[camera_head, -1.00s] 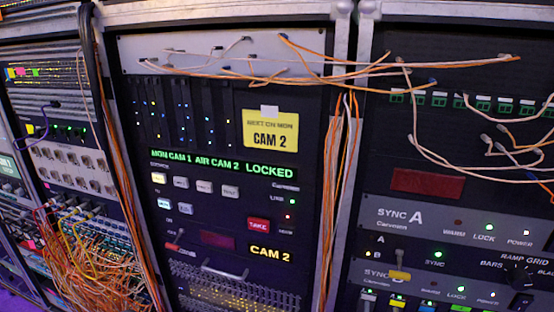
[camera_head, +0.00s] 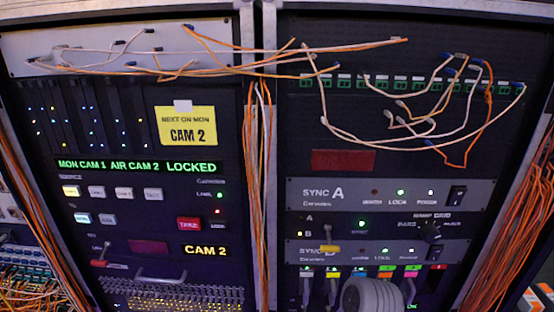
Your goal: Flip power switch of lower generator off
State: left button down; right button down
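The lower generator is the SYNC panel (camera_head: 400,254) under SYNC A in the right rack. Its last letter is partly hidden by a lever with a yellow handle (camera_head: 330,249). Green and other small lights show on it, and a small dark power switch (camera_head: 435,251) sits at its right end. I cannot tell the switch's position. The SYNC A panel (camera_head: 330,193) above has a black rocker switch (camera_head: 457,196) at its right end. Neither of my grippers shows.
A grey rounded part, seemingly of my arm, rises at the bottom centre before the coloured connectors (camera_head: 411,270). A black knob (camera_head: 430,230) sits between the two panels. Orange and white cables hang across the upper racks; orange bundles run down the right edge.

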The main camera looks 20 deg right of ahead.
aim_at(435, 252)
jog(key=z, duration=1.8)
jog(key=k, duration=0.5)
jog(key=z, duration=0.3)
jog(key=i, duration=0.45)
jog(key=z, duration=0.75)
